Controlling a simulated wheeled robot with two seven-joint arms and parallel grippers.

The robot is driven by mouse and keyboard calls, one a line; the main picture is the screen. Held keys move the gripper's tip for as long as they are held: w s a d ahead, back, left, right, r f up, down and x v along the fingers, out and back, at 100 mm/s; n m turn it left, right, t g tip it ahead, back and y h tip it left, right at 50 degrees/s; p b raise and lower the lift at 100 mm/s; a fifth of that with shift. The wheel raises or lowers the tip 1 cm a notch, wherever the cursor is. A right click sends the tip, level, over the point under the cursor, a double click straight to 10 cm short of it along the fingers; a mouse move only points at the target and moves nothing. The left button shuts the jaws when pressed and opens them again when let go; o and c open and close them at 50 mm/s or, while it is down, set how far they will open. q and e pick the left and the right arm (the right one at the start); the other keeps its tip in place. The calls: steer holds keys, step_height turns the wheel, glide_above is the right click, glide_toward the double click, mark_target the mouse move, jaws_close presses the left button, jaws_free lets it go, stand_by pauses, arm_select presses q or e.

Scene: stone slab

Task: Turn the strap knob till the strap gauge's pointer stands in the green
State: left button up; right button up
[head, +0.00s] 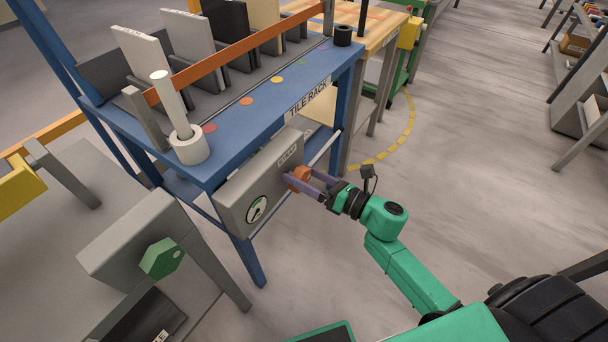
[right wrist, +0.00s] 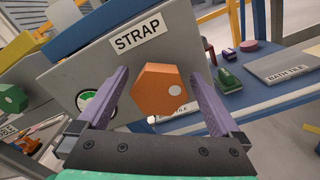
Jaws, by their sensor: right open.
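The strap knob (head: 301,173) is an orange hexagonal knob on the front of a grey box labelled STRAP (head: 243,192). In the right wrist view the knob (right wrist: 154,91) shows a white dot on its right side. The strap gauge (head: 257,209) is a round white dial with green on it, left of the knob. The gauge (right wrist: 84,97) is partly hidden by a finger in the wrist view; its pointer is too small to read surely. My right gripper (head: 307,181) is open, its purple fingers on either side of the knob, with gaps showing in the wrist view (right wrist: 160,78).
The box hangs under the blue tile rack (head: 235,150), which holds upright tiles (head: 152,60) behind an orange bar. A grey box with a green knob (head: 161,258) stands at lower left. Open floor (head: 460,170) lies to the right.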

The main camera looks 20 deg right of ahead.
steer(key=c, duration=1.3)
